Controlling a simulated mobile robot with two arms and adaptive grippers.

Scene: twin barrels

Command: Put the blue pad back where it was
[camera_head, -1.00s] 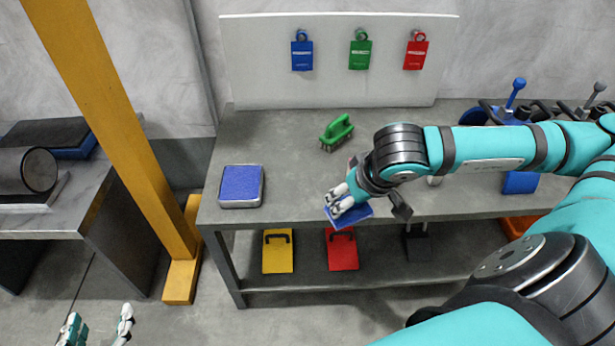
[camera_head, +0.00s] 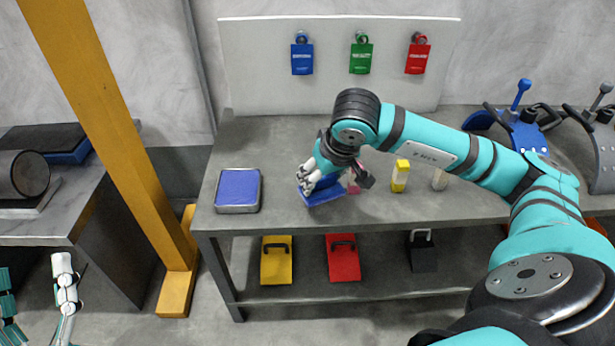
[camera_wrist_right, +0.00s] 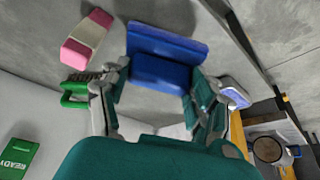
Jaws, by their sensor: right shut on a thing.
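My right gripper (camera_head: 306,182) is shut on a blue pad (camera_head: 322,194) over the front part of the grey bench (camera_head: 270,215). In the right wrist view the blue pad (camera_wrist_right: 165,45) sits between the fingertips (camera_wrist_right: 160,85), with a wide slab and a thicker blue part nearer me. I cannot tell whether it touches the bench. A silver tin with a blue top (camera_head: 238,190) lies to its left on the bench, apart from it; it also shows in the right wrist view (camera_wrist_right: 235,92). My left gripper (camera_head: 38,300) is open and empty at the bottom left.
A pink-and-white block (camera_wrist_right: 87,40) and a green brush (camera_wrist_right: 80,90) lie near the held pad. A yellow bottle (camera_head: 400,176) stands right. Yellow (camera_head: 276,260), red (camera_head: 343,258) and black (camera_head: 421,252) handled pads are on the lower shelf. A yellow post (camera_head: 110,140) stands left.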

